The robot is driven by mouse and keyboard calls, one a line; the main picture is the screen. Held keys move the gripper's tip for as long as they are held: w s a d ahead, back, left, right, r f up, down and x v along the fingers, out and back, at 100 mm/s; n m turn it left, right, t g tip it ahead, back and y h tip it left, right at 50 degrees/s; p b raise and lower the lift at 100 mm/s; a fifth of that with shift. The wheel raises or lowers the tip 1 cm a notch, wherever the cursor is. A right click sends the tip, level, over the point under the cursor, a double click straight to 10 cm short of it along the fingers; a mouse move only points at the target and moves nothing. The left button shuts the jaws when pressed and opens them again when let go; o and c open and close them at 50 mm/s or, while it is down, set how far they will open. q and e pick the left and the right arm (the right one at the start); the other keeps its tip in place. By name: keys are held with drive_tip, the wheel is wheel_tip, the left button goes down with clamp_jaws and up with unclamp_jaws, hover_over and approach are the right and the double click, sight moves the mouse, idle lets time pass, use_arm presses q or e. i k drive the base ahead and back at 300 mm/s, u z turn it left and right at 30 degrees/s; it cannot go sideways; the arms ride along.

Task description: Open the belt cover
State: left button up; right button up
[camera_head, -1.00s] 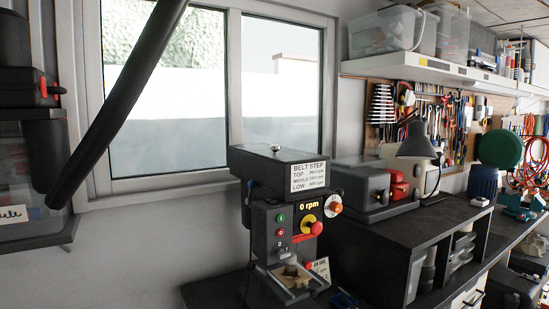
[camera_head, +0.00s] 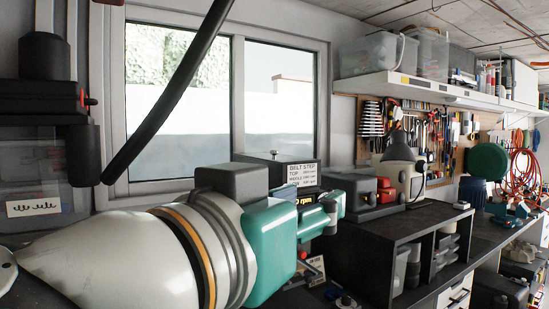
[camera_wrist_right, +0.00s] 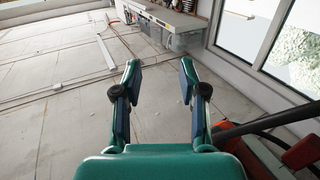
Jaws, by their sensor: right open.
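The drill press stands on the bench below the window in the head view. Its dark belt cover (camera_head: 272,168) is down, with a small knob on top and a white "BELT STEP" label (camera_head: 302,174) at its front corner. My right gripper (camera_head: 331,206), teal with grey finger parts, is in front of the machine, just below the label in the picture. My right arm and gripper hide most of the press body. Whether the gripper touches it cannot be told. In the right wrist view my right gripper (camera_wrist_right: 157,85) is open, its two fingers apart with nothing between them. My left gripper is not in view.
A wall shelf (camera_head: 440,91) with bins hangs above the tool board.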

sight(303, 173)
drive_tip(key=u, duration=0.05)
drive_tip(key=k, duration=0.8)
drive_tip(key=z, duration=0.25)
drive_tip(key=i, duration=2.35)
drive_tip(key=u, duration=0.85)
